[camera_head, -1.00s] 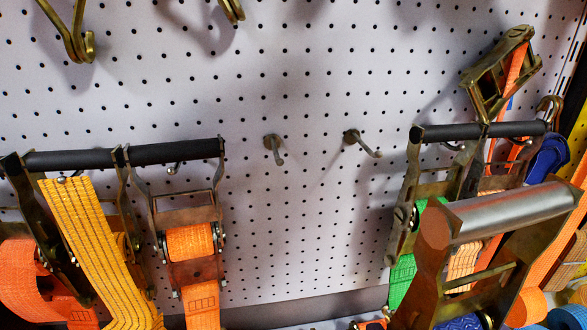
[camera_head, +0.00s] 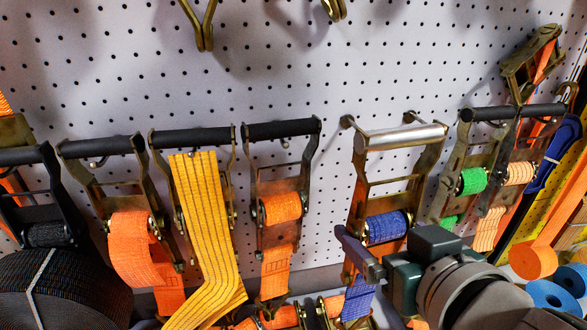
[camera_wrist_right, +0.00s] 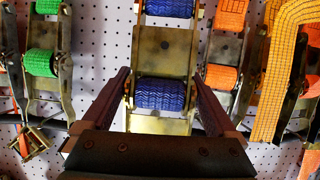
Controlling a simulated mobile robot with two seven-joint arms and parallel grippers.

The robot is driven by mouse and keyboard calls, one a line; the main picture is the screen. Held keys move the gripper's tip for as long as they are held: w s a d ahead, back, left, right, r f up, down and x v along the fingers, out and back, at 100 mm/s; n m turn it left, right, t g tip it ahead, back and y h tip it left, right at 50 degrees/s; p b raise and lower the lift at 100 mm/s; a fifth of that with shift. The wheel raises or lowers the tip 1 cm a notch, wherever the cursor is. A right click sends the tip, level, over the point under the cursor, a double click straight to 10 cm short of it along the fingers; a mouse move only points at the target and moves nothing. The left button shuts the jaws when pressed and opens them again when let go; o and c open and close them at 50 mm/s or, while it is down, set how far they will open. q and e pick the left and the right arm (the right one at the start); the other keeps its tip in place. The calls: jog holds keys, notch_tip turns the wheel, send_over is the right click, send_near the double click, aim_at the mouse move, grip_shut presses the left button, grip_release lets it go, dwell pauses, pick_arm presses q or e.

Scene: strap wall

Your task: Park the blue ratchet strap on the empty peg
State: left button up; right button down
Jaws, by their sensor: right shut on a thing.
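The blue ratchet strap has a metal frame, a silver handle bar (camera_head: 403,136) and blue webbing (camera_head: 387,227). It hangs upright in front of the pegboard. Two pegs, the left peg (camera_head: 347,120) and the right peg (camera_head: 410,117), show just above the bar; whether the bar touches them I cannot tell. My right gripper (camera_head: 372,262) is shut on the strap low on its frame. In the right wrist view the fingers (camera_wrist_right: 165,92) stand on both sides of the blue webbing roll. My left gripper is not in view.
An orange strap (camera_head: 282,208) hangs close on the left, beside a yellow strap (camera_head: 205,220). A green strap (camera_head: 473,181) hangs close on the right. Brass hooks (camera_head: 203,30) stick out above. The board between the hooks and the pegs is bare.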

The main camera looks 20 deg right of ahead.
jog(key=shift+w+d, duration=0.15)
jog(key=shift+w, duration=0.65)
jog(key=shift+w+d, duration=0.15)
jog(key=shift+w, duration=0.6)
jog(key=shift+r+b+x, duration=0.15)
jog(key=shift+b+x, duration=0.55)
jog(key=shift+x, duration=0.65)
jog(key=shift+r+b+x, duration=0.2)
jog(key=shift+b+x, duration=0.45)
jog(key=shift+x, duration=0.75)
jog(key=shift+w, duration=0.2)
jog(key=shift+c, duration=0.2)
grip_release()
jog(key=shift+o, duration=0.2)
jog(key=shift+d, duration=0.1)
